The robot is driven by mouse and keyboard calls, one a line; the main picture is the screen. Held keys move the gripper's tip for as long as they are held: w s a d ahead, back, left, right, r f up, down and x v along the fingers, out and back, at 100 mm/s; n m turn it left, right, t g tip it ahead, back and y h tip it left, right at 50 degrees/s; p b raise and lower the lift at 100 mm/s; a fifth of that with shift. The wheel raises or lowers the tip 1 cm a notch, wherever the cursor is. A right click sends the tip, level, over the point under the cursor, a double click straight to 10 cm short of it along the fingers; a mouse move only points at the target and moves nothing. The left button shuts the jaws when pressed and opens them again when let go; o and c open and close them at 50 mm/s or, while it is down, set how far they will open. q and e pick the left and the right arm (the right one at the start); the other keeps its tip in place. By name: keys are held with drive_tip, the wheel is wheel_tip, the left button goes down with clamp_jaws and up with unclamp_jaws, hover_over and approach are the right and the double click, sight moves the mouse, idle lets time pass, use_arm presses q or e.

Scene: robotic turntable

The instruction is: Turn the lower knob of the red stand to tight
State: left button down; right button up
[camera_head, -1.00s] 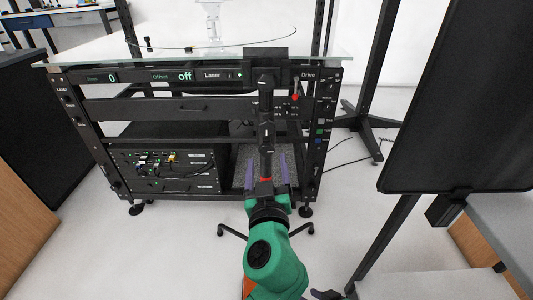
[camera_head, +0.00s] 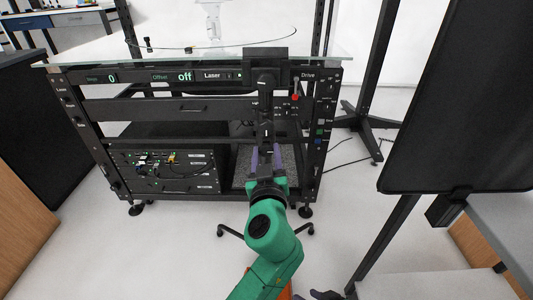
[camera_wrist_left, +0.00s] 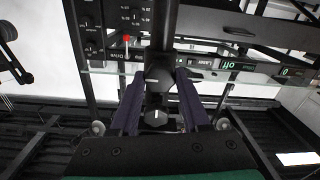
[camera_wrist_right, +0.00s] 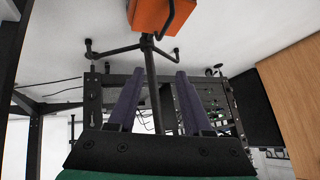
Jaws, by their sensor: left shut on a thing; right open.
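The stand is a dark upright post (camera_head: 266,105) in front of the rack, with splayed feet in the head view. A black knob with a white mark (camera_head: 266,131) is on the post. My left gripper (camera_head: 266,148) has its purple fingers on both sides of the post just below that knob. In the left wrist view, which is upside down, the fingers are shut on a black faceted knob (camera_wrist_left: 159,76), the lower one. The marked knob (camera_wrist_left: 157,117) shows between the fingers. My right gripper (camera_wrist_right: 152,82) is open and empty, low and away from the stand.
The black rack (camera_head: 190,105) with a glass top stands right behind the post. Its panel has a red-tipped switch (camera_head: 295,97). A large dark screen (camera_head: 460,95) fills the right side. The floor left of my arm is clear.

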use_arm(q)
drive_tip(key=shift+m, duration=0.3)
use_arm(e)
drive_tip(key=shift+s+d, duration=0.15)
drive_tip(key=shift+s, duration=0.05)
use_arm(q)
drive_tip(key=shift+m, duration=0.6)
drive_tip(key=shift+m+p, duration=0.55)
drive_tip(key=shift+m, duration=0.35)
drive_tip(key=m+p, duration=0.3)
drive_tip(key=m, duration=0.4)
drive_tip(key=shift+r, duration=0.1)
use_arm(e)
drive_tip(key=s+d+r+g+h, duration=0.45)
drive_tip(key=d+r, duration=0.25)
drive_tip(key=d, duration=0.2)
use_arm(q)
drive_tip(key=m+p, duration=0.3)
drive_tip(key=m, duration=0.2)
drive_tip(key=shift+m, duration=0.4)
drive_tip(key=shift+m+p, duration=0.35)
drive_tip(key=shift+m, duration=0.45)
use_arm(e)
wheel_tip(320, 180, down, 10)
drive_tip(key=m, duration=0.1)
drive_tip(key=shift+d+g, duration=0.35)
drive_tip(key=shift+g, duration=0.1)
